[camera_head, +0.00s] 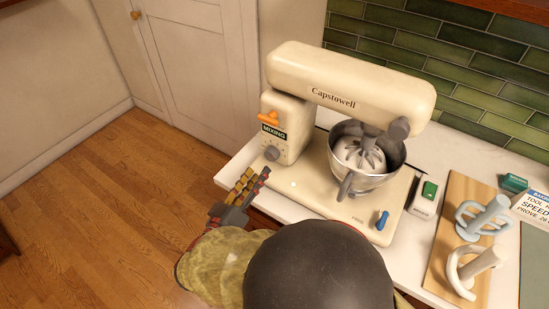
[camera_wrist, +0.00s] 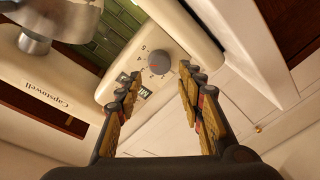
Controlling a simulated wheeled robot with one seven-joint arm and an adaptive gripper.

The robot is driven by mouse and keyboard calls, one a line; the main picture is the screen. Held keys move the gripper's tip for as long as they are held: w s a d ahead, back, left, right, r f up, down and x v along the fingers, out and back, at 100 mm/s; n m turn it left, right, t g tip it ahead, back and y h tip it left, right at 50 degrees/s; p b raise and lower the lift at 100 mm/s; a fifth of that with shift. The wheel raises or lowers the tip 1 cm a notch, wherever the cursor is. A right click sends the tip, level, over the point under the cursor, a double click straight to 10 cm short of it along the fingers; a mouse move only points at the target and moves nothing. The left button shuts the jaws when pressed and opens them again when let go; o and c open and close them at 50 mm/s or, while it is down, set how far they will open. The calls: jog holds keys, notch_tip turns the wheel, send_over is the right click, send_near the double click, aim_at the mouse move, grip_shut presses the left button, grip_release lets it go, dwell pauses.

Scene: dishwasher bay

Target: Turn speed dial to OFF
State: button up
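The speed dial is a round grey knob (camera_head: 271,153) low on the end of the cream stand mixer (camera_head: 345,85), below a dark MIXING label. In the wrist view the dial (camera_wrist: 159,62) appears ahead between the fingertips, with printed numbers on the panel beside it. A small reddish mark shows near its edge; I cannot tell which setting it points to. No OFF marking is readable. My gripper (camera_head: 255,174) is open and empty, just in front of and below the dial in the head view. Its two padded fingers (camera_wrist: 161,73) stand apart, short of the knob.
An orange lever (camera_head: 268,117) sits above the MIXING label. The steel bowl (camera_head: 378,180) hangs under the mixer head. A blue lever (camera_head: 382,220), a green switch (camera_head: 430,190) and a wooden board (camera_head: 440,262) with attachments are to the right. Open floor lies left.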

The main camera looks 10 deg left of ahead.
aim_at(270, 158)
jog(key=b+x, duration=0.1)
jog(key=x, duration=0.5)
jog(key=shift+w+d, duration=0.2)
jog(key=shift+w, duration=0.1)
jog(key=shift+c, duration=0.8)
jog(key=c, duration=0.7)
